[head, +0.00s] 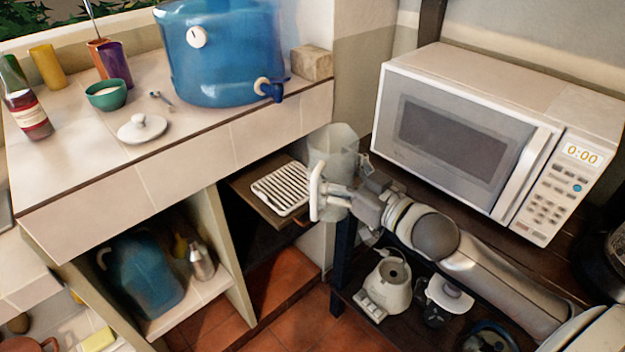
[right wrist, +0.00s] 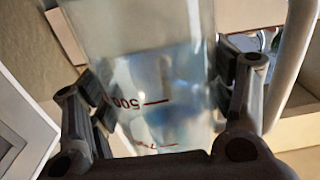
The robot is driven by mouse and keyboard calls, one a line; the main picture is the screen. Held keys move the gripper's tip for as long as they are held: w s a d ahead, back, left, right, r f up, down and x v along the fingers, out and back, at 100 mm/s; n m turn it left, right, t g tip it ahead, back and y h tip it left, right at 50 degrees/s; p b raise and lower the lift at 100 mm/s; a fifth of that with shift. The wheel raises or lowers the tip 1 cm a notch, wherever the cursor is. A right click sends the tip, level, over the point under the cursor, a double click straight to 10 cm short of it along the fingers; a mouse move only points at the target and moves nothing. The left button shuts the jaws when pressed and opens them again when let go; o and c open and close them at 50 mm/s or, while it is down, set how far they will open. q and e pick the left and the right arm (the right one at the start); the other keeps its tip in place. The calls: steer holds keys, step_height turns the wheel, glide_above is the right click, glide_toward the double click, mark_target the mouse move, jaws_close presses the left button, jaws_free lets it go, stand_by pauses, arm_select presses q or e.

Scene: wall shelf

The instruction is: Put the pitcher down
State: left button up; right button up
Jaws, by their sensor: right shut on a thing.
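The pitcher (head: 336,150) is clear, with a white handle on its left side in the head view. My right gripper (head: 346,196) is shut around the pitcher's body and holds it up beside the tiled counter, in front of the microwave's left side. In the right wrist view the pitcher (right wrist: 150,90) fills the middle, with red measuring marks, between the two fingers of the gripper (right wrist: 165,95). It looks close to upright. What is directly under it is partly hidden by the gripper. My left gripper is not in view.
A pull-out board (head: 245,187) with a white slatted rack (head: 281,189) is just left of the pitcher. A microwave (head: 450,130) stands on a dark shelf at right. The tiled counter (head: 190,190) holds a blue water dispenser (head: 222,60), cups, a bottle and a white lid.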

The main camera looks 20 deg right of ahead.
steer(key=shift+s+d+f, duration=0.15)
steer(key=shift+d+f, duration=0.15)
steer(key=shift+d, duration=0.4)
steer(key=shift+w+r, duration=0.1)
steer(key=shift+w, duration=0.25)
steer(key=shift+p+x, duration=0.7)
steer(key=shift+x, duration=7.95)
steer(key=shift+s+f, duration=0.2)
steer(key=shift+f, duration=0.7)
steer(key=shift+f, duration=0.15)
steer(key=o, duration=1.3)
